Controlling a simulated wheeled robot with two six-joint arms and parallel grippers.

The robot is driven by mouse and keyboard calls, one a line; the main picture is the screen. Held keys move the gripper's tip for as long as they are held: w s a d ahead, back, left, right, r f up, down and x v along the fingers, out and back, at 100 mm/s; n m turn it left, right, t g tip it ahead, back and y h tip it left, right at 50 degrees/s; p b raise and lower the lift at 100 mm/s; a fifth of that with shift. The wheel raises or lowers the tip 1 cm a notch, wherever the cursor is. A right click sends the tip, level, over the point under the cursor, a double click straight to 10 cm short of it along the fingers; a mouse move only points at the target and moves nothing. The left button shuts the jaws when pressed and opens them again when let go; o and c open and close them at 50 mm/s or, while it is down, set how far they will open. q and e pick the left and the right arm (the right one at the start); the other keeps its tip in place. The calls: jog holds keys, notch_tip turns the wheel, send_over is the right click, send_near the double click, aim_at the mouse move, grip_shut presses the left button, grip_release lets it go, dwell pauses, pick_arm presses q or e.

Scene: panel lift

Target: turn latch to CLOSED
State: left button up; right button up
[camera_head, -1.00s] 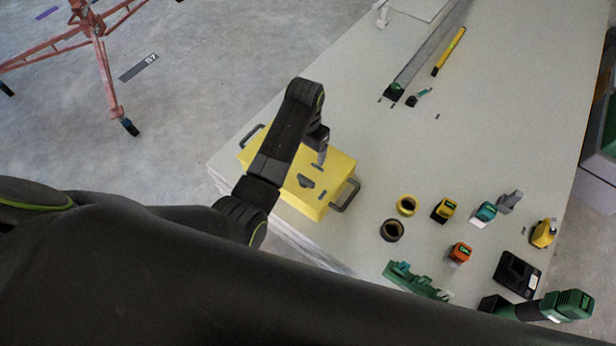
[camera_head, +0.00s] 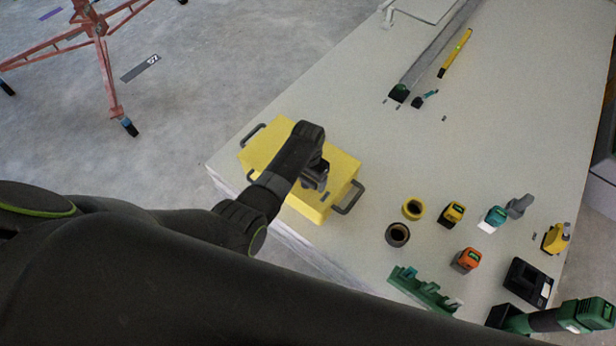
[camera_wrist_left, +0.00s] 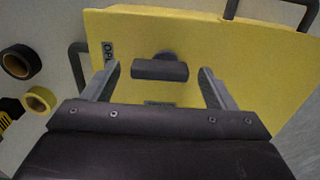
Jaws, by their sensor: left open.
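A yellow box (camera_head: 262,148) with dark side handles sits near the left edge of the table. The latch (camera_wrist_left: 160,69), a dark bar on a round hub, is on its yellow face in the left wrist view. The bar lies roughly crosswise between my fingers. A label (camera_wrist_left: 109,52), apparently reading OPEN, is partly covered by a finger; another label (camera_wrist_left: 160,103) is too small to read. My left gripper (camera_wrist_left: 158,75) is open, one finger on each side of the latch, with gaps showing. In the head view my left gripper (camera_head: 318,182) is over the box and hides the latch.
A dark tape roll (camera_head: 397,235) and a yellow tape roll (camera_head: 412,209) lie right of the box. Several tools, including an orange one (camera_head: 467,259), and a green rack (camera_head: 425,288) are farther right.

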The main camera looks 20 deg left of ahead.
pick_arm(q)
jog(key=c, duration=1)
pick_arm(e)
jog(key=shift+w+a, duration=0.1)
jog(key=shift+a, duration=0.5)
